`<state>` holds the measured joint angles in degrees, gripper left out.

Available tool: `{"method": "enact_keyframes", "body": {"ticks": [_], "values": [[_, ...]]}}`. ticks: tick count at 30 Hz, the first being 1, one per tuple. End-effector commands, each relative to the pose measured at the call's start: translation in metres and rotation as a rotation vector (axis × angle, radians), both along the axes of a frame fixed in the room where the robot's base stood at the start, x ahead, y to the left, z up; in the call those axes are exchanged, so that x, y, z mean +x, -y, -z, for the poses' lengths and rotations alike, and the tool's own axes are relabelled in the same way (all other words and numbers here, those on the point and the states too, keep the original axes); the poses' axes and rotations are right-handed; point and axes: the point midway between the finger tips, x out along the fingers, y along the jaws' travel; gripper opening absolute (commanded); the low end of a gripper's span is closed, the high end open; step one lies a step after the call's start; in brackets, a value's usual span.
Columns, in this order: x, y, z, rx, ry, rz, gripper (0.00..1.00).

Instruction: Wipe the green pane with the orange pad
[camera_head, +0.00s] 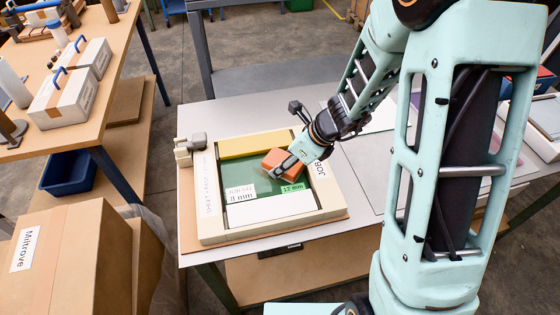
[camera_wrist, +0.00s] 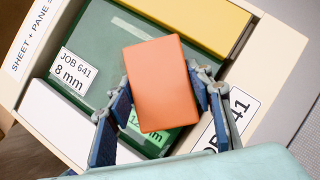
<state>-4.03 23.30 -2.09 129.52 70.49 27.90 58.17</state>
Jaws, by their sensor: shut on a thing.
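The orange pad (camera_head: 275,159) is in my gripper (camera_head: 284,170), over the right part of the green pane (camera_head: 239,171). In the wrist view the pad (camera_wrist: 162,84) lies between the two blue fingers of my gripper (camera_wrist: 164,100), which are shut on it. The green pane (camera_wrist: 96,50) lies in a cream frame (camera_wrist: 271,88) between a yellow strip and a white strip. I cannot tell whether the pad touches the pane. The pad and fingers hide part of the pane. A white label reading "JOB 641 8 mm" (camera_wrist: 75,72) and a green 12 mm label (camera_wrist: 152,134) show on it.
The yellow strip (camera_head: 256,144) lies along the frame's far side and the white strip (camera_head: 268,209) along its near side. A grey clamp-like part (camera_head: 190,147) sits at the far left corner. Cardboard boxes (camera_head: 70,258) stand at the lower left.

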Motion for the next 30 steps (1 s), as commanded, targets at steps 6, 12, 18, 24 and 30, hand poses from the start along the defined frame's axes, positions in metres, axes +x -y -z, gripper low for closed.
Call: {"method": "enact_keyframes", "body": {"ticks": [6,12,18,24,30], "values": [[0.008,0.029,0.001,-0.015,0.006,0.019,0.17],[0.012,0.037,0.002,-0.015,0.011,0.017,0.09],[0.011,0.030,0.000,-0.015,0.013,0.016,0.09],[0.007,0.013,-0.001,-0.015,0.013,0.017,0.09],[0.003,-0.002,-0.002,-0.012,0.011,0.016,0.09]]}}
